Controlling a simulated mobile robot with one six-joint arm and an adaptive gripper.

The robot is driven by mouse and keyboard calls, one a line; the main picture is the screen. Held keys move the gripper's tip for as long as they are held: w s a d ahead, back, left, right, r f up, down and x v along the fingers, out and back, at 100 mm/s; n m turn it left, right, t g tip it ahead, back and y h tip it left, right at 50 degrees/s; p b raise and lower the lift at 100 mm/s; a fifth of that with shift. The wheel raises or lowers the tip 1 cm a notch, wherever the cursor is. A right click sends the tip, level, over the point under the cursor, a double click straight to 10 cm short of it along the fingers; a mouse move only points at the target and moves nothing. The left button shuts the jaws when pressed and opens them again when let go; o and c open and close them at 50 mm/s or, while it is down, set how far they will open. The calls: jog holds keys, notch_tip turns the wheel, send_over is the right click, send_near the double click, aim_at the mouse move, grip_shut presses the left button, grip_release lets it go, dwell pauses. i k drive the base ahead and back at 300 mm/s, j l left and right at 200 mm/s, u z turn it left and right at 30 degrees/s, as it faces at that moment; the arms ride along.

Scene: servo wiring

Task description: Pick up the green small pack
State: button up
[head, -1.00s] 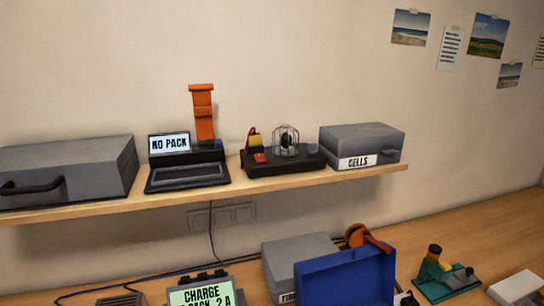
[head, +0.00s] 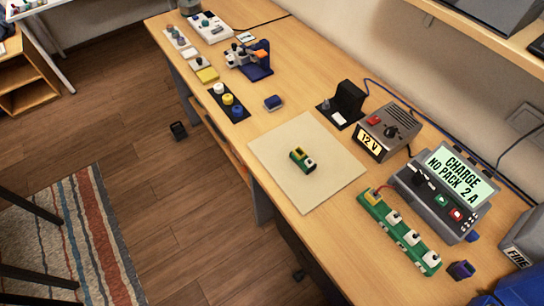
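A small green block with yellow and dark parts (head: 302,159), which looks like the green small pack, lies on a pale square mat (head: 335,186) on the wooden bench. Nothing touches it, and it sits near the middle of the mat. My gripper is not in view.
A small blue block (head: 273,102) lies beyond the mat. To the right are a 12 V box (head: 387,131), a charger reading "CHARGE NO PACK 2 A" (head: 447,190), a green strip with white switches (head: 400,233) and a purple block (head: 461,270).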

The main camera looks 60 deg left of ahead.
aim_at(298, 155)
jog(key=u, duration=1.9)
jog(key=i+j+z, duration=0.65)
jog(key=j, duration=0.2)
